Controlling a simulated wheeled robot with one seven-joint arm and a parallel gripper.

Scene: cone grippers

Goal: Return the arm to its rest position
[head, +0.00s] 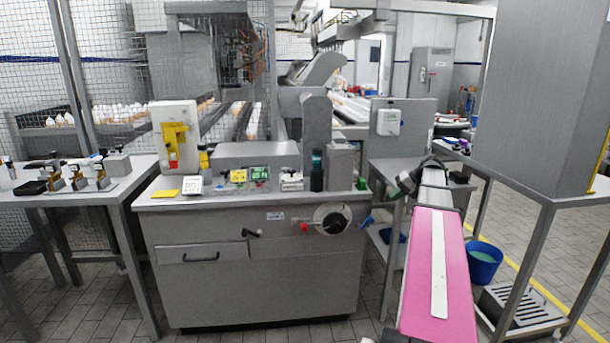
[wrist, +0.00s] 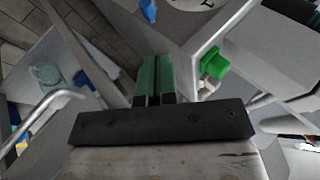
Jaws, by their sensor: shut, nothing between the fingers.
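My gripper (wrist: 155,62) shows in the wrist view with its two green fingers side by side and touching, with nothing between them. In the head view my gripper (head: 394,192) is small, at the end of my pink and grey arm, just right of the grey machine cabinet (head: 250,265). It hangs beside the cabinet's right end, near a grey side table. Its fingertips are hard to make out there. It appears apart from the cabinet.
A green knob (wrist: 213,63) and a blue handle (wrist: 148,10) on the cabinet are close in the wrist view. A side table (head: 457,184) stands behind my arm. A blue bucket (head: 484,265) is on the floor at right. A large grey box (head: 540,90) fills the upper right.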

